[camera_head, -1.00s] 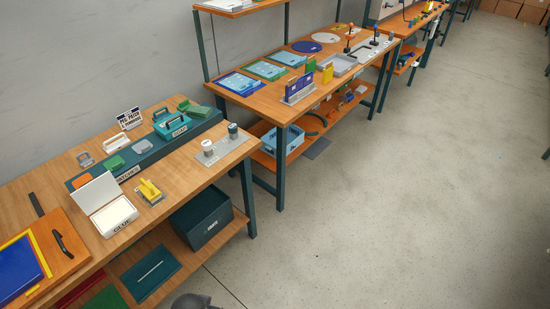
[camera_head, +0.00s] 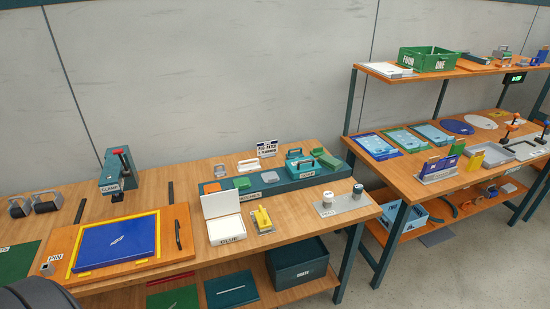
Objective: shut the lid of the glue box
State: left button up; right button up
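The glue box (camera_head: 227,226) is a white box with the label "GLUE" on its front, standing near the front edge of the wooden table. Its white lid (camera_head: 220,203) is open and stands up at the back, leaning backward. The inside of the box looks white. Neither of my grippers is in view. A dark rounded shape at the bottom left corner may be part of my own body.
A yellow tool (camera_head: 262,220) stands just right of the glue box. A teal rack (camera_head: 315,181) labelled "PATCHES" runs behind it. A wooden board with a blue sheet (camera_head: 115,243) lies to the left. A grey plate with two small containers (camera_head: 341,205) is to the right.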

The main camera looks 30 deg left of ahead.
aim_at(223, 202)
jog(key=u, duration=1.25)
